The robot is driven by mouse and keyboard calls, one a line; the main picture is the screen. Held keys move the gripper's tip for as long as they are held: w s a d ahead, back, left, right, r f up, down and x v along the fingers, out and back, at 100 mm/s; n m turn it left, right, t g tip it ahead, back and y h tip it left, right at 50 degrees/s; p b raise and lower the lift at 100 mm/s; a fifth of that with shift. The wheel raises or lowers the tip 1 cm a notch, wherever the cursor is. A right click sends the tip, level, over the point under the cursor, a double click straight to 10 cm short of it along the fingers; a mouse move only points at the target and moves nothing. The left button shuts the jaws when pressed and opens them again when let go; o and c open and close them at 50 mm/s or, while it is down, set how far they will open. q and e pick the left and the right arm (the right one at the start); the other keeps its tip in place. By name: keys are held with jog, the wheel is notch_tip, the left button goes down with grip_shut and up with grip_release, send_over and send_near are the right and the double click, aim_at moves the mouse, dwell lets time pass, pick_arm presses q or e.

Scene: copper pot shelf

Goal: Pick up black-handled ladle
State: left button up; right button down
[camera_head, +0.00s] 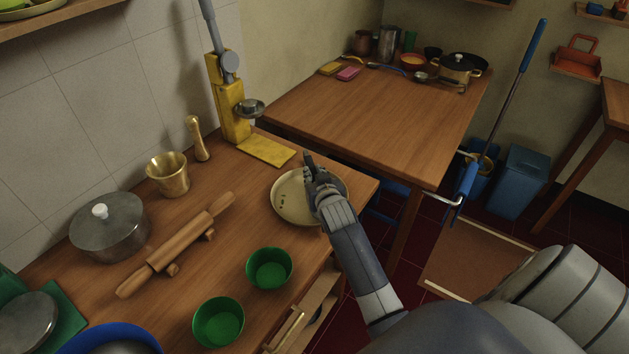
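A small metal ladle (421,77) lies among the cookware at the back of the far wooden table; its handle is small and dark at this distance, and I cannot tell for certain that it is the black-handled one. My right gripper (309,165) is over the cream strainer-like dish (291,203) on the near counter, well short of the far table. I see no object in it. Its fingers overlap from this angle, so their opening is unclear. My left gripper is out of view.
The far table (385,115) has a clear front half; a pot (460,67), cups and sponges (348,73) crowd its back. A yellow press (233,110), rolling pin (175,247) and green bowls (269,268) stand on the near counter. A blue-handled mop (533,45) stands right.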

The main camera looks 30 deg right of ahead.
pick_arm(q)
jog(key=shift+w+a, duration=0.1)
pick_arm(e)
jog(key=shift+r, duration=0.45)
notch_tip(320, 180, up, 2)
jog(key=shift+w+r, duration=0.1)
jog(key=shift+r, duration=0.05)
pick_arm(q)
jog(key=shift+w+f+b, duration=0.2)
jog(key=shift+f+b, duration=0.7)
jog(key=shift+b, duration=0.05)
pick_arm(e)
jog(key=s+a+r, duration=0.1)
jog(key=s+r, duration=0.1)
jog(key=s, duration=1.4)
jog(key=shift+a, duration=0.1)
